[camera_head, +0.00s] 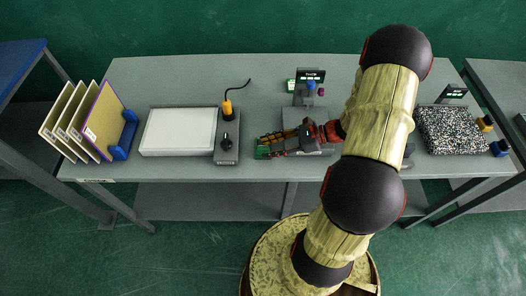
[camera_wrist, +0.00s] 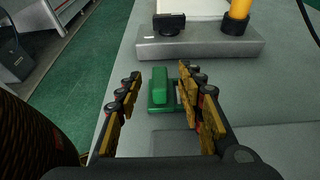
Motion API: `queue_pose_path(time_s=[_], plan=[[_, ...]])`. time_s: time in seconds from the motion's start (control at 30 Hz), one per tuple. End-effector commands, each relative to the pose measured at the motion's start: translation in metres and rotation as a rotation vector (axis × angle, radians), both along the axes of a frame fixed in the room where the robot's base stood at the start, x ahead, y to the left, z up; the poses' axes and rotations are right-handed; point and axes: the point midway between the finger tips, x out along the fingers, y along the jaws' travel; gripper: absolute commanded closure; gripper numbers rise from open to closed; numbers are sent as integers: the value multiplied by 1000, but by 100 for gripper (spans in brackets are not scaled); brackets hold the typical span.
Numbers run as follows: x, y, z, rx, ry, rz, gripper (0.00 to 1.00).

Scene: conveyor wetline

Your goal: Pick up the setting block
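A small green block (camera_wrist: 160,86), which I take to be the setting block, stands on a flat green base (camera_wrist: 163,109) on the grey bench. In the head view only part of the green (camera_head: 262,152) shows at the left of my gripper (camera_head: 285,142), which partly covers it. My gripper (camera_wrist: 160,80) is open in the wrist view, with one finger on each side of the block. A gap shows between the block and each finger. I cannot tell exactly how far the fingertips are above the bench.
A white panel (camera_head: 180,130) adjoins a grey unit with a black knob (camera_head: 227,142) and a yellow-handled tool (camera_head: 228,108) left of my gripper. A rack with several boards (camera_head: 104,120) stands at far left. A small display (camera_head: 310,75) stands behind. A speckled slab (camera_head: 450,130) lies right.

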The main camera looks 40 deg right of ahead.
Motion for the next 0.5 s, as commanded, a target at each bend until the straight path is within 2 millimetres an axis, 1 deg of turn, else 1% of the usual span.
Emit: queue_pose_path(time_s=[0.27,0.5], plan=[[1,2,-1,0,0,-1,63],[1,2,-1,1,1,0,76]])
